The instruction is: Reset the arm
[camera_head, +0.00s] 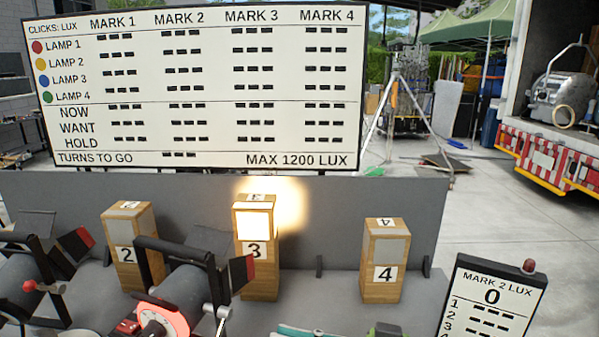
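Neither of my arms nor grippers can be made out in the head view. Two dark stage lamps with black frames and flaps stand at the lower left. The left lamp (25,283) has a red-knobbed lever. The right lamp (183,289) has a red-rimmed white dial (163,325) and a pale-tipped lever. Wooden block 2 (124,276), block 3 (258,276) and block 4 (381,287) stand upright on the grey table. The face of block 3 glows brightly.
A large board (205,90) with lamp and mark rows stands behind a grey panel (340,215). A small "MARK 2 LUX" sign (492,297) reading 0 stands at right. A teal item (312,331) and a green-black item (387,330) are cut off below. A truck (550,155) stands at back right.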

